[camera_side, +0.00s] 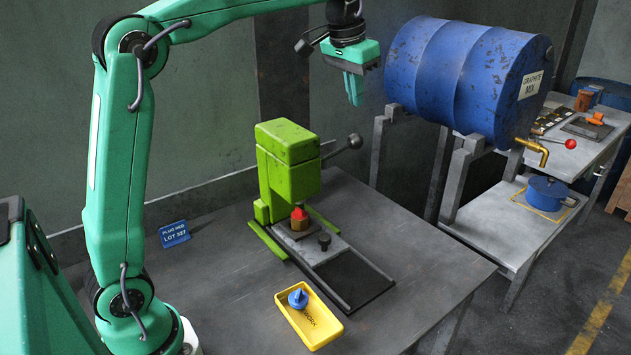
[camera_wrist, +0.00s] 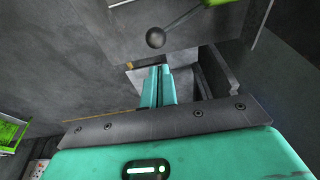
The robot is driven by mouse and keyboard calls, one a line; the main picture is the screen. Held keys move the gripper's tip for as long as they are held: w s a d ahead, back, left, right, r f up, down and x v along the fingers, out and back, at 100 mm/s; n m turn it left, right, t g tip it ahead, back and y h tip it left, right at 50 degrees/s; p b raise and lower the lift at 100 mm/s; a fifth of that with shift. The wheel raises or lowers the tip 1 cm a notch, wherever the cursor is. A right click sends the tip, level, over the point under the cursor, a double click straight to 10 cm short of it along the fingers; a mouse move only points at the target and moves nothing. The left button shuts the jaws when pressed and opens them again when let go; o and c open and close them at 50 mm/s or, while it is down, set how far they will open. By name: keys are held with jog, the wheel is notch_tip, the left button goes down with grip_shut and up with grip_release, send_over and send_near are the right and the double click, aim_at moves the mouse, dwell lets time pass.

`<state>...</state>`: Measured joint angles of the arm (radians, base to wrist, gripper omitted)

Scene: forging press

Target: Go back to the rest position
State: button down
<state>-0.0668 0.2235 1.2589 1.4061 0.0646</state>
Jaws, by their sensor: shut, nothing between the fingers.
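My gripper (camera_side: 355,92) hangs high above the back right of the steel table, fingers pointing down, shut and empty. In the wrist view its teal fingers (camera_wrist: 158,84) lie close together. It is above and to the right of the green press (camera_side: 290,165), clear of it. A red plug (camera_side: 299,219) stands on the block under the press head. A blue plug (camera_side: 298,297) sits in the yellow tray (camera_side: 322,322) at the table's front.
The press lever with its black ball (camera_side: 355,141) sticks out below my gripper. A blue drum (camera_side: 465,75) on a steel stand is close on the right. The table's right front is bare.

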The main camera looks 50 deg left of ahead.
jog(key=s+d+f+t, duration=0.1)
jog(key=s+f, duration=0.3)
jog(key=s, duration=0.4)
jog(key=s+d+f, duration=0.1)
jog(key=s+f, duration=0.3)
jog(key=s, duration=0.5)
jog(key=s+d+f+t, duration=0.1)
jog(key=s+f, duration=0.4)
jog(key=s, duration=0.4)
jog(key=shift+s+d+t, duration=0.15)
jog(key=shift+s+t, duration=0.1)
jog(key=shift+t, duration=0.05)
